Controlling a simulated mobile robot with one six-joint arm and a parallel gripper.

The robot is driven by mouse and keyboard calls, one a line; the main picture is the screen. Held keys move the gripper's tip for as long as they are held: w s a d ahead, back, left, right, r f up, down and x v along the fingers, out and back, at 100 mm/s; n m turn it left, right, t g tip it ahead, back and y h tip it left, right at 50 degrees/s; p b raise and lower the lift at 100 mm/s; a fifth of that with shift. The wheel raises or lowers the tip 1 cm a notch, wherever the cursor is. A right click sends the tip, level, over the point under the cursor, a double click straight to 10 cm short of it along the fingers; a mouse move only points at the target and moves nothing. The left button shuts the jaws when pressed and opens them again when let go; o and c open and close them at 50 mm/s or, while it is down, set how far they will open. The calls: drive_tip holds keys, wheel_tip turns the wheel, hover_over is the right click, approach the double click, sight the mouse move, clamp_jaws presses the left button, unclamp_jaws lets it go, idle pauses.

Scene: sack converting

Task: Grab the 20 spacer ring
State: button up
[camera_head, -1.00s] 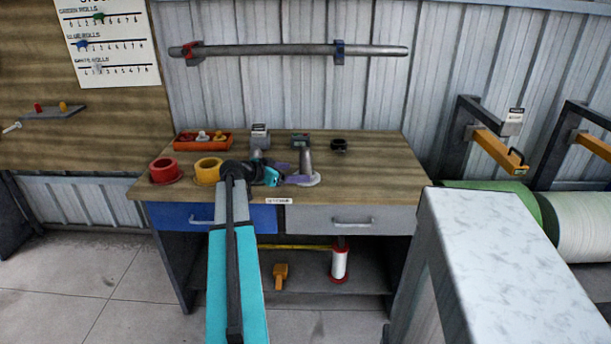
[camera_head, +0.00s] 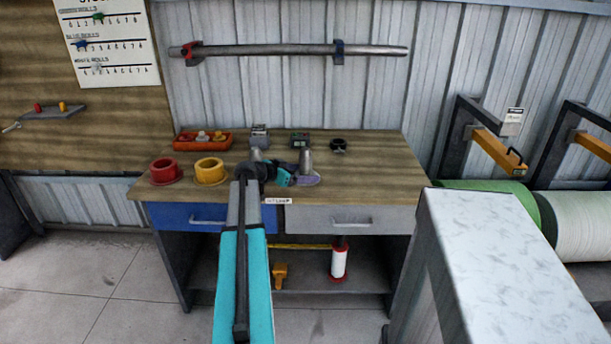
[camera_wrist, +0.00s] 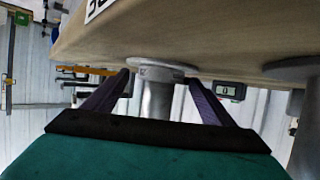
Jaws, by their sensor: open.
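My gripper (camera_wrist: 158,80) is open in the wrist view, its two dark purple fingers on either side of a grey post-like piece (camera_wrist: 157,100) with a wide round flange. The picture is upside down, with the bench at the top. There is a gap between the fingers and the piece. In the head view this grey piece (camera_head: 306,158) stands upright on the bench, its foot partly covered by my gripper. A second grey flanged piece (camera_wrist: 303,105) stands beside it, at the right in the wrist view. I cannot read a 20 on either, so which is the 20 spacer ring is unclear.
A red ring (camera_head: 165,171) and a yellow ring (camera_head: 209,171) sit at the bench's left. Behind are an orange tray (camera_head: 203,141), two small display boxes and a black ring (camera_head: 338,146). The bench's right part (camera_head: 385,170) is clear.

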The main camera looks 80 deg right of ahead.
drive_tip(key=c, duration=1.4)
drive_tip(key=shift+o, duration=0.2)
drive_tip(key=shift+r, duration=0.2)
wheel_tip(320, 180, up, 18)
drive_tip(key=shift+f+b, duration=0.15)
drive_tip(key=shift+b, duration=0.3)
